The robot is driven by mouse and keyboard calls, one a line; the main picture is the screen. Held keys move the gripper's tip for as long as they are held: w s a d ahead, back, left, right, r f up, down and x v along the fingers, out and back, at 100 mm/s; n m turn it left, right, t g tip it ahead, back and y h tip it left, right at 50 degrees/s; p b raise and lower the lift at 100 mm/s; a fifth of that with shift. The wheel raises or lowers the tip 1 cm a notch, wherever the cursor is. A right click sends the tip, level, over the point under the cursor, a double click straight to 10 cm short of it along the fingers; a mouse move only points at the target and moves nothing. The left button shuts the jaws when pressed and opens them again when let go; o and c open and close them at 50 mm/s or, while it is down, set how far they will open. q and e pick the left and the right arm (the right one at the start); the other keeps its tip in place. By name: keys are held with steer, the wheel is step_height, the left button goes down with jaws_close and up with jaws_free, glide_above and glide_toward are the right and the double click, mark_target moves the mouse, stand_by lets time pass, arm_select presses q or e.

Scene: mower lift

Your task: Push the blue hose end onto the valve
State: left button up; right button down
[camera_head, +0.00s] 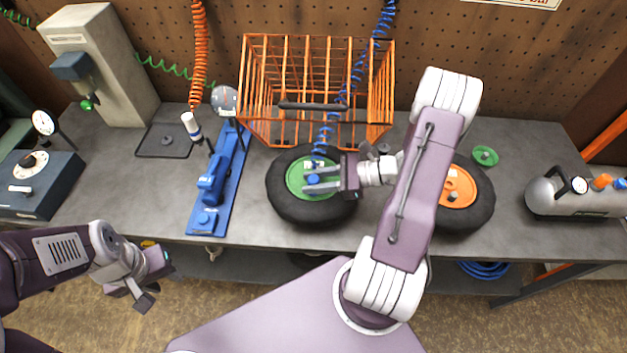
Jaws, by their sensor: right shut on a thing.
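The blue coiled hose (357,72) hangs from the top, passes in front of the orange cage and comes down to its blue end (314,179) over the green-hubbed wheel (278,187). My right gripper (312,180) is shut on the blue hose end above the green hub (295,176). The valve is hidden or too small to tell, so I cannot see whether the hose end touches it. My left gripper (149,284) is open and empty, low at the left in front of the bench.
The orange wire cage (258,42) stands behind the green-hubbed wheel. A second wheel (481,205) with an orange hub lies to its right, partly behind my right arm. A blue tool (228,172) lies left of it. A tank (549,197) stands far right.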

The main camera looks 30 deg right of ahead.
steer(key=shift+f, duration=0.2)
steer(key=c, duration=1.3)
jaws_free()
steer(key=shift+s+d+r, duration=0.1)
steer(key=shift+d+r, duration=0.1)
steer(key=shift+d, duration=0.1)
steer(key=p+v, duration=0.2)
steer(key=v, duration=0.1)
steer(key=shift+s+d+r, duration=0.15)
steer(key=shift+d, duration=0.05)
steer(key=shift+p+v, duration=1.15)
steer(key=shift+v, duration=1.65)
steer(key=shift+s+d, duration=0.3)
steer(key=shift+d, duration=0.25)
